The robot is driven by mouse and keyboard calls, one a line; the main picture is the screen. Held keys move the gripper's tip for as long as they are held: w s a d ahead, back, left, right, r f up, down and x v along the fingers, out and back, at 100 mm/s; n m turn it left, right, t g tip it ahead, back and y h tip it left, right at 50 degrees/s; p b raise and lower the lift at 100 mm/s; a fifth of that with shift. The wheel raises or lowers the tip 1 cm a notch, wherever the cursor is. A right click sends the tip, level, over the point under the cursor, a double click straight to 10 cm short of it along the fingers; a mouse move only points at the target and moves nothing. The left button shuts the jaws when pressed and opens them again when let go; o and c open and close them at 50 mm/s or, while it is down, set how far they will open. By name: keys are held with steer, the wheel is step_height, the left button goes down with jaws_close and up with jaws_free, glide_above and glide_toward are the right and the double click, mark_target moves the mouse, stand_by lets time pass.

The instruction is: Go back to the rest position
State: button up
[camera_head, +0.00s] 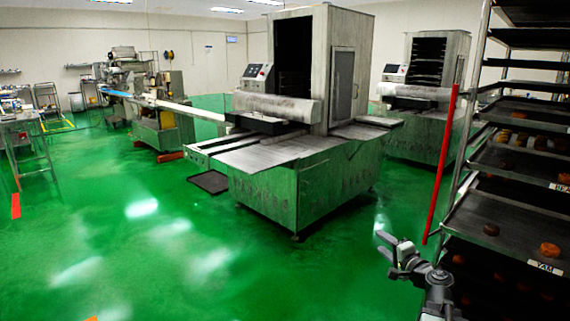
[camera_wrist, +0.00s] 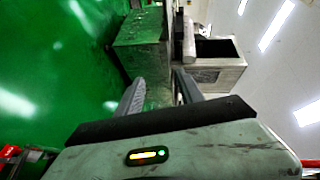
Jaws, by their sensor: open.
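My gripper (camera_head: 388,244) shows low on the right in the head view, at the end of my arm, in front of the tray rack. In the wrist view my gripper (camera_wrist: 157,88) has its two fingers apart with nothing between them. The wrist view is turned on its side. Beyond the fingers it shows the green base of the encrusting machine (camera_wrist: 143,45), at a distance. In the head view the encrusting machine (camera_head: 300,190) stands in the middle, well apart from my gripper.
A tall rack (camera_head: 465,217) with several trays of round pastries stands close on the right, beside my arm. A second machine (camera_head: 418,130) stands behind.

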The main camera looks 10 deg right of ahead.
steer(key=w+a+f+n+g+y, duration=0.1)
steer(key=a+f+n+g+y, duration=0.25)
steer(key=a, duration=1.05)
steer(key=a+f+n+g+y, duration=0.25)
steer(key=a+f+n, duration=0.25)
steer(key=a, duration=0.9)
steer(key=s+a+f+n+g+h, duration=0.4)
steer(key=s+a+f+n+g, duration=0.3)
steer(key=s+f, duration=0.25)
steer(key=s+d+f+g+h, duration=0.2)
steer(key=s+d+g+h, duration=0.15)
steer(key=s+d, duration=0.3)
step_height(320, 180, up, 26)
steer(key=p, duration=2.7)
steer(key=shift+w+r+m, duration=0.25)
steer(key=shift+w+m, duration=0.1)
steer(key=shift+w, duration=0.05)
steer(key=shift+d+h, duration=0.1)
steer(key=shift+h, duration=0.15)
